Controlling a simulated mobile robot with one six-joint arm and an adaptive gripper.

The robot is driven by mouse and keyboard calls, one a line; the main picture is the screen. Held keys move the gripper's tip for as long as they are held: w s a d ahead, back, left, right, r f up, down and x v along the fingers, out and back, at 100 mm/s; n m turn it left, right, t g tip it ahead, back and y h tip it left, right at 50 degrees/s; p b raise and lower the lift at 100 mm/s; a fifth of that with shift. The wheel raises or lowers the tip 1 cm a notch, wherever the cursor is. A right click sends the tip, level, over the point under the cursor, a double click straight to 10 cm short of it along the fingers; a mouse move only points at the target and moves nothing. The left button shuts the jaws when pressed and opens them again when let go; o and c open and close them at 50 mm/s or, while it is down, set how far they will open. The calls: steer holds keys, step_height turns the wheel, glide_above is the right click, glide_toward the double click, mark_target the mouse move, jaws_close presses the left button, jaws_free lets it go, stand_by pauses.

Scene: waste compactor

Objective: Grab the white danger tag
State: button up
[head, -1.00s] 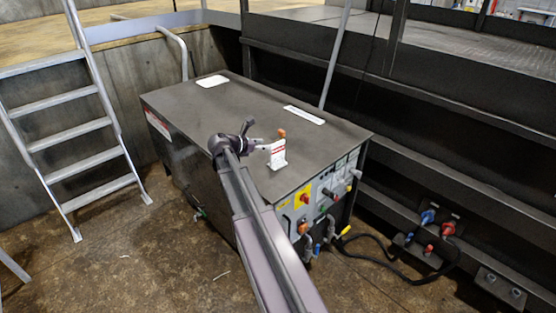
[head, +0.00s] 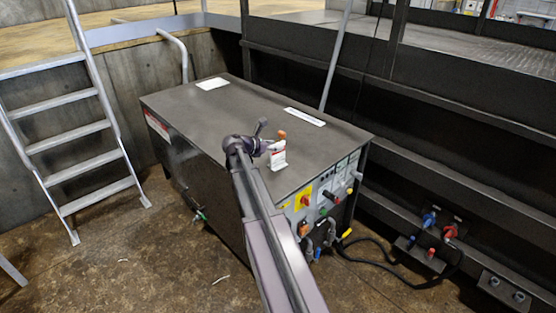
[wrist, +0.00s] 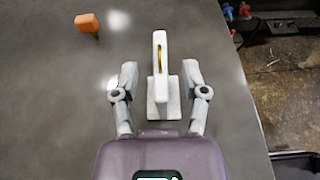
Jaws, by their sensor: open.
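The white danger tag (head: 278,158) stands upright on the dark top of the compactor's power unit (head: 230,115), near its front edge. It has red marking on its face. In the wrist view the white tag (wrist: 160,70) is seen from above, on a pale base. My gripper (wrist: 160,75) is open, with one finger on each side of the tag and a visible gap on both sides. In the head view my gripper (head: 262,145) is beside the tag, and partly overlaps it. I cannot tell the exact height of the fingertips.
An orange-headed object (wrist: 88,22) stands on the same top, beyond the tag. The unit's front panel (head: 320,200) carries knobs, plugs and cables. A grey ladder (head: 85,130) stands at the left. Blue and red connectors (head: 440,225) sit at the right.

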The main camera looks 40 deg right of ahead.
steer(key=shift+b+x, duration=0.35)
steer(key=shift+x, duration=1.1)
steer(key=shift+a, duration=0.1)
jaws_close()
